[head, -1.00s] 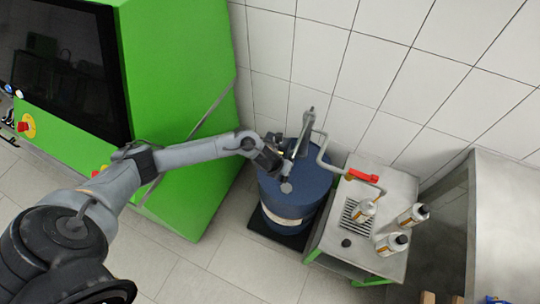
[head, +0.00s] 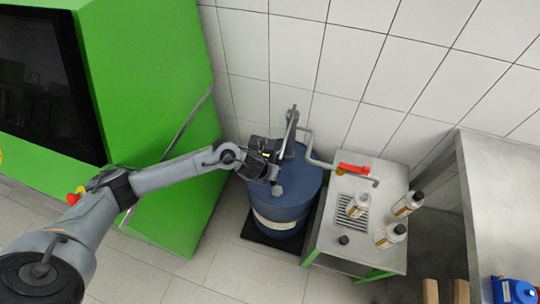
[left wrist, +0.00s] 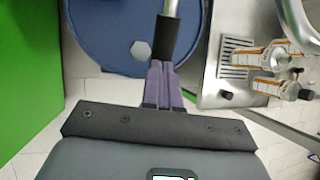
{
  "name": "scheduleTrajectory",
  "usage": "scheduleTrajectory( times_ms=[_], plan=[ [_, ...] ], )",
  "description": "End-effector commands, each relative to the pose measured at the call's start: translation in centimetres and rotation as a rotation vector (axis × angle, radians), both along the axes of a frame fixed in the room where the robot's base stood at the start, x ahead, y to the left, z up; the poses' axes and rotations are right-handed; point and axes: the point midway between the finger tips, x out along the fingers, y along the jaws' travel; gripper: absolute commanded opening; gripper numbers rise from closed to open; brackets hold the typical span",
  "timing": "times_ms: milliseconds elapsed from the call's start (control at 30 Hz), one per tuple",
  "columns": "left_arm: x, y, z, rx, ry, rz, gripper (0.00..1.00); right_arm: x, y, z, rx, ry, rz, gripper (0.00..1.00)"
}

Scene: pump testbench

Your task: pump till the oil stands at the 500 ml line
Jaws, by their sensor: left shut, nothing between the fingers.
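The blue oil drum (head: 262,208) stands by the wall with the hand pump's lever (head: 291,125) above its top. My left gripper (left wrist: 161,82) is shut at the lower end of the lever's black grip (left wrist: 166,38), with nothing visible between its purple fingers. In the head view the left gripper (head: 274,172) is over the drum top. The pump's pipe (head: 322,163) runs right past a red valve handle (head: 353,169) to a spout. A white bottle (head: 357,206) stands on the drip grate near the spout. Its oil level cannot be read. My right gripper is not in view.
The metal table (head: 330,262) also holds two more bottles (head: 408,204) (head: 389,237) and a small black cap (head: 343,240). A green machine (head: 150,70) stands left of the drum. A grey bench (head: 500,180) is on the right, with a blue object (head: 516,291) on it.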

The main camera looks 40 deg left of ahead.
Motion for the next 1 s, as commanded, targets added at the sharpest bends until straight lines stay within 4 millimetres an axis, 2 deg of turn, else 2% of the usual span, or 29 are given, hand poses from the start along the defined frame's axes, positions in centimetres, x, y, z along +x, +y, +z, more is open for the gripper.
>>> scheduleTrajectory(
  times_ms=[33, 133, 400, 433, 700, 1000],
  plan=[
    [-0.8, 0.6, -1.5, 0.016, 0.027, 0.006, 0.00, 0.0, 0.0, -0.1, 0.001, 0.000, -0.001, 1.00],
    [-1.0, 0.6, -0.6, 0.016, 0.026, 0.004, 0.00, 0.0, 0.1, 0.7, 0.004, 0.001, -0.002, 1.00],
    [-1.9, 0.3, 4.0, 0.008, 0.011, -0.009, 0.00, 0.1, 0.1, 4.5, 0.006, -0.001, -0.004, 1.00],
    [-2.2, 0.4, 4.2, 0.008, 0.008, -0.010, 0.00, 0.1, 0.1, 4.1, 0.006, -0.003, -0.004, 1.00],
    [-4.5, 0.6, 9.2, 0.005, 0.005, -0.010, 0.00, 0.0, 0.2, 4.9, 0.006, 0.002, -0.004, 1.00],
    [-5.8, 0.8, 12.0, 0.003, 0.004, -0.008, 0.00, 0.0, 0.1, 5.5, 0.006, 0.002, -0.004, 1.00]
  ],
)
